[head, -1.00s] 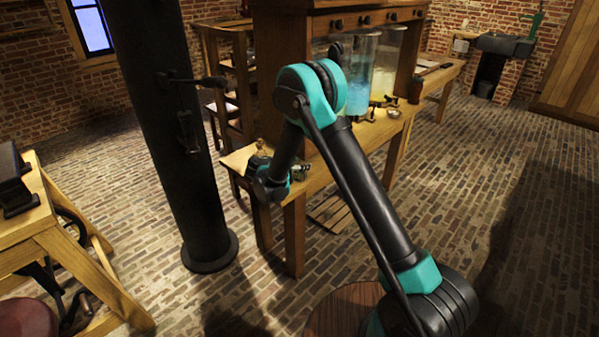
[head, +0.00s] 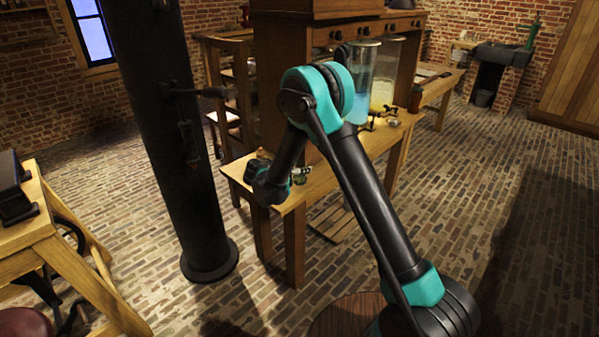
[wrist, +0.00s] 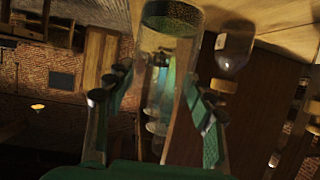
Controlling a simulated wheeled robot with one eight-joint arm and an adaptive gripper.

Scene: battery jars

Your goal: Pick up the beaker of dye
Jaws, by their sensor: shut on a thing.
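In the wrist view, a clear glass beaker (wrist: 168,62) with green dye at its base end stands between the two fingers of my gripper (wrist: 160,112). The gripper is shut on it. The picture is turned over, so the beaker's base points to the top of the frame, toward the wooden bench top (wrist: 280,15). I cannot tell whether the base touches the bench. In the head view, my gripper is over the near left end of the bench (head: 235,168), largely hidden behind my wrist.
A small bottle (wrist: 234,45) stands close beside the beaker. Further along the bench are tall glass jars, one blue (head: 358,85) and one yellowish (head: 384,75), with small metal parts near them. A black column (head: 190,150) stands left of my arm. The right floor is clear.

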